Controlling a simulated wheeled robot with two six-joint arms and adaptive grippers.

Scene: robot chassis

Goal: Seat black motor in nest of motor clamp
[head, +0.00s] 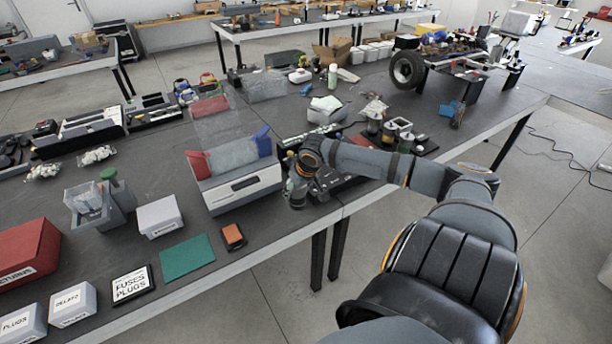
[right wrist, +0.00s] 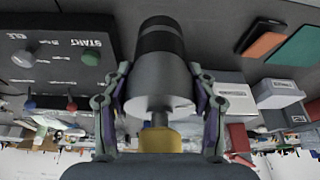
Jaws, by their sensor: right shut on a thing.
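The motor (right wrist: 160,65) fills the middle of the right wrist view. It is a cylinder with a black band and a grey body, and its thin shaft points toward my palm, near a yellow part (right wrist: 160,141). My right gripper (right wrist: 160,95) is shut on the motor, one finger on each side. In the head view my right gripper (head: 299,188) is low over the front of the table, beside a grey-white box; the motor is too small there to make out clearly. I cannot tell which thing is the motor clamp, and its nest is not clearly visible. My left gripper is not in view.
A black panel marked START (right wrist: 60,58) with knobs is close to the gripper. The grey-white box (head: 238,188) stands just left of it. An orange-topped block (head: 233,237) and a green mat (head: 187,257) lie nearer the front edge. Small cylindrical parts (head: 390,132) stand behind my arm.

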